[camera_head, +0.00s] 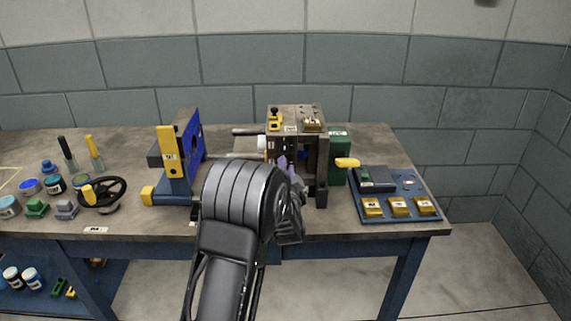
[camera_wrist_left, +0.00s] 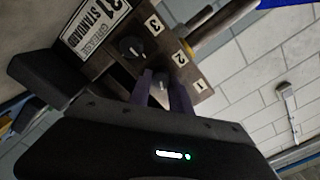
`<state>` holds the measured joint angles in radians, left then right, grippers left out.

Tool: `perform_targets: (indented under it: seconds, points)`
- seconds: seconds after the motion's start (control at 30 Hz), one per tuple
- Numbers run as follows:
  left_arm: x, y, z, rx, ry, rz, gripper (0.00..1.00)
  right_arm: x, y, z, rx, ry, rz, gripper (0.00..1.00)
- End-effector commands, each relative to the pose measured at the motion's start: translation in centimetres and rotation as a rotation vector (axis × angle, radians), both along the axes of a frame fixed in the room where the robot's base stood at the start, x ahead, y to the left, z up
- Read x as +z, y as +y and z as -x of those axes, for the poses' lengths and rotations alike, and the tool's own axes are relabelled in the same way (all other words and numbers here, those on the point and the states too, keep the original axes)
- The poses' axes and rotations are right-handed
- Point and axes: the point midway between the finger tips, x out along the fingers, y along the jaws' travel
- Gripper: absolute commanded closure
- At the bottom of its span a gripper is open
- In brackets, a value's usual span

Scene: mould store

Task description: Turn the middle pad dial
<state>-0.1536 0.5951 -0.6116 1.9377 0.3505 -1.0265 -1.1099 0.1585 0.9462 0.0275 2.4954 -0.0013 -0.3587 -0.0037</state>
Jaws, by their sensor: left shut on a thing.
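In the left wrist view, a dark panel (camera_wrist_left: 185,76) carries the labels 1, 2 and 3. The middle pad dial (camera_wrist_left: 160,86), in line with label 2, sits between the two purple fingers of my left gripper (camera_wrist_left: 160,78). The gripper is shut on it. A black dial (camera_wrist_left: 131,48) beside label 3 is uncovered. The dial by label 1 is hidden behind a finger. In the head view my left gripper (camera_head: 286,166) reaches the front of the mould block (camera_head: 295,108), and my arm hides the dials. My right gripper is not in view.
A blue plate with a yellow bar (camera_head: 167,160) stands left of my arm. A green box (camera_head: 338,150) and a blue tray (camera_head: 385,215) with yellow blocks are on the right. A handwheel (camera_head: 103,194) and several jars stand on the left of the bench.

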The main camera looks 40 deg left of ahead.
Motion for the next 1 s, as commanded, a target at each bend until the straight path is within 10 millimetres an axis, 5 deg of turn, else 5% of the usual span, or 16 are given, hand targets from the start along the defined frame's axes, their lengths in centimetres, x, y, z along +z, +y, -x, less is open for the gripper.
perform_targets:
  seconds: [1.0]
  points:
    - [-0.3,-0.2,-0.1,-0.003,0.559,-0.735,1.00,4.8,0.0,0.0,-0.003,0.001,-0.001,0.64]
